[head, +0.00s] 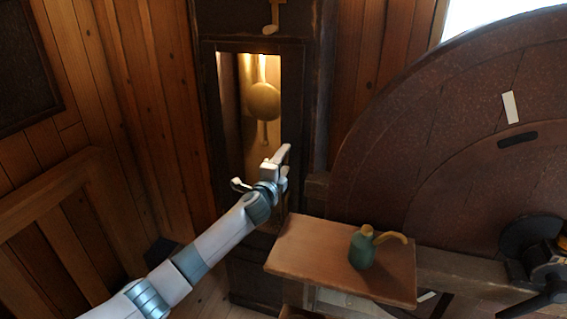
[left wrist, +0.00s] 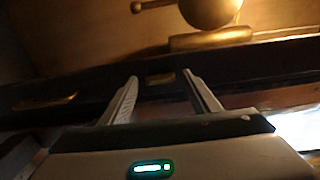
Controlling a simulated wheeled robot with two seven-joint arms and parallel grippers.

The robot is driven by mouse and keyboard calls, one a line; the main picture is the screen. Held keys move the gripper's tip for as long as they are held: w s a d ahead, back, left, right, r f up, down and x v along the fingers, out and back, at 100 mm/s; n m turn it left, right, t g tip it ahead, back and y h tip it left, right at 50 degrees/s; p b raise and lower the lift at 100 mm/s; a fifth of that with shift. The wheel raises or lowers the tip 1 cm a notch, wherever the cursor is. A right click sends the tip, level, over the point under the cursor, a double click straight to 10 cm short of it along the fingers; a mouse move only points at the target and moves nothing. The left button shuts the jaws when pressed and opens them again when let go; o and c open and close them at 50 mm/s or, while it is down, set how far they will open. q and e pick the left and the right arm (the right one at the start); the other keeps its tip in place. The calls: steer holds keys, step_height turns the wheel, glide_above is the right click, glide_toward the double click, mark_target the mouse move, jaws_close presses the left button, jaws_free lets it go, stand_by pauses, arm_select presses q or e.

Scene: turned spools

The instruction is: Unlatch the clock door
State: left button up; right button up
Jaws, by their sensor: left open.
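The tall dark clock case (head: 208,120) stands against the plank wall. Its door front shows a lit interior with a round brass pendulum bob (head: 263,101); the bob also appears at the top of the left wrist view (left wrist: 210,10). My left gripper (head: 272,166) is open and empty at the lower right part of the door opening. In the left wrist view a small brass piece (left wrist: 160,78) sits on the dark frame, between and beyond my fingertips; I cannot tell if it is the latch. Another brass piece (left wrist: 46,102) lies farther left. My right gripper is out of view.
A small wooden shelf (head: 310,250) with a green jug (head: 362,250) stands just right of and below my left gripper. A large dark wheel (head: 430,130) fills the right side. A wooden railing (head: 50,190) stands at left.

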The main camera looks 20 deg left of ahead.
arm_select(q)
steer(key=shift+s, duration=0.1)
steer(key=s+b, duration=0.3)
steer(key=s, duration=1.4)
steer(key=shift+a+b, duration=0.3)
steer(key=shift+b, duration=0.1)
steer(key=shift+s, duration=0.1)
